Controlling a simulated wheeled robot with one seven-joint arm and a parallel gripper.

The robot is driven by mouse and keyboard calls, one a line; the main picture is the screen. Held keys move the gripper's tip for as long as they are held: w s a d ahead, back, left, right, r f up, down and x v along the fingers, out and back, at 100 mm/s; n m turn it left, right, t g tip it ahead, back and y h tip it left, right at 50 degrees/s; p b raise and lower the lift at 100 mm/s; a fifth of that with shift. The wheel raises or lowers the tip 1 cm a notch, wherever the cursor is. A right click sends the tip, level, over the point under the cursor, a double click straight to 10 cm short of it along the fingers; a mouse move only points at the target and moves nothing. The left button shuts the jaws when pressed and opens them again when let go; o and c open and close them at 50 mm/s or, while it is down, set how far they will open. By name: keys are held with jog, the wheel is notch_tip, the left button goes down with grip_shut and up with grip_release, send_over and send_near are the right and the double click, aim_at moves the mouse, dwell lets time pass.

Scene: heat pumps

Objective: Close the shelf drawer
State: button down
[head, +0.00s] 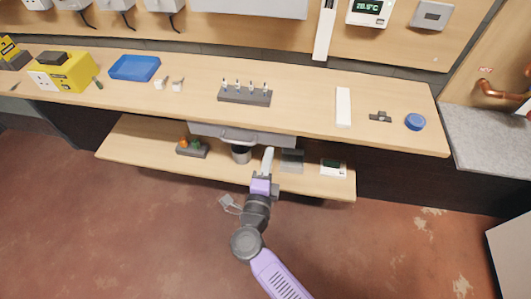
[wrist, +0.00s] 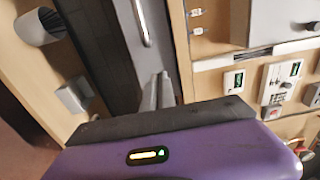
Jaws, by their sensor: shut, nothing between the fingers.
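The shelf drawer (head: 206,131) is a grey box under the worktop, above the lower shelf, with a bar handle (head: 239,138) on its front. Its front shows just beyond the worktop's front edge in the head view; how far out it stands is hard to tell. The fingers (wrist: 159,92) show together in the wrist view; contact with the drawer is unclear.
The lower shelf (head: 130,145) holds a grey cup (head: 241,156), a dark tray with small coloured items (head: 191,148), a dark grey box (head: 292,160) and a white device (head: 333,168), close to my gripper. The worktop (head: 300,90) above carries several small things. The floor in front is mostly clear.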

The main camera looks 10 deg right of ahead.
jog(key=v, duration=0.9)
jog(key=shift+s+a+f, duration=0.1)
jog(key=shift+s, duration=0.05)
